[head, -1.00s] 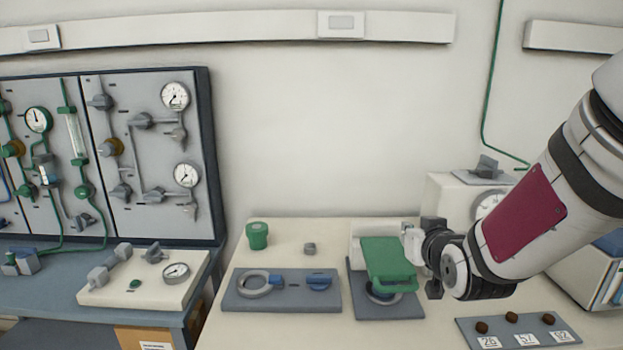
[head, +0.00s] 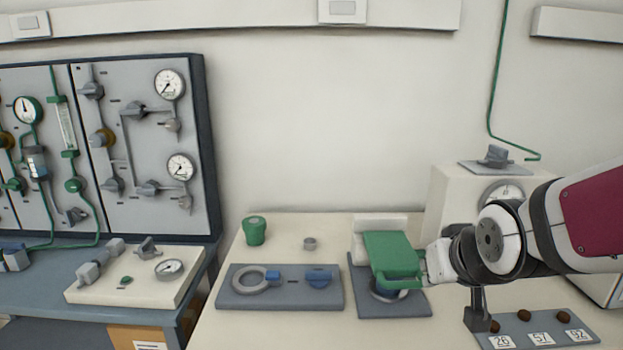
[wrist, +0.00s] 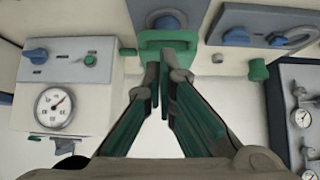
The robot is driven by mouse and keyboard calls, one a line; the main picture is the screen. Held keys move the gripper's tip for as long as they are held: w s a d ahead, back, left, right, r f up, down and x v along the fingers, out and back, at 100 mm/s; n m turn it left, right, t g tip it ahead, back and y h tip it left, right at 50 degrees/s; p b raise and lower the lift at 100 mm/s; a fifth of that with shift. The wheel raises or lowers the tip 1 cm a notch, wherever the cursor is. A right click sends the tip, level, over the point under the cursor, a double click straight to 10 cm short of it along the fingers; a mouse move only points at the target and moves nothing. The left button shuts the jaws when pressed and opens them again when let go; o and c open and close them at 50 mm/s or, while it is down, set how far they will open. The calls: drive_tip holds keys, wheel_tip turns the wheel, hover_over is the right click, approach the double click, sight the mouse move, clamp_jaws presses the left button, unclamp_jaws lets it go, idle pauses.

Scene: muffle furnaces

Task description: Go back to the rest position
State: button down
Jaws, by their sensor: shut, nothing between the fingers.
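My gripper (head: 437,264) is at the right side of the green lid (head: 392,250) in the head view, with my arm reaching in from the right. In the wrist view the fingers of my gripper (wrist: 160,75) are drawn together with nothing between them. The green part (wrist: 167,38) lies just past the fingertips there. I cannot tell whether the tips touch it. In the head view the lid slopes over a round grey piece on a dark plate (head: 350,300).
A dark plate with a grey ring (head: 233,295) lies left of the lid. A green cup (head: 254,231) stands behind it. A cream box with a dial (head: 450,195) is behind my arm. A numbered plate with several brown lumps (head: 510,330) lies in front.

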drive_tip(key=s+f+g+b, duration=0.3)
drive_tip(key=s+g, duration=0.1)
drive_tip(key=s, duration=0.9)
drive_tip(key=s+f+g+b, duration=0.2)
drive_tip(key=s+g+b, duration=0.15)
drive_tip(key=s, duration=0.85)
wheel_tip(320, 180, up, 19)
drive_tip(key=t+p, duration=0.3)
drive_tip(key=p, duration=1.5)
drive_tip(key=shift+s+a, duration=0.35)
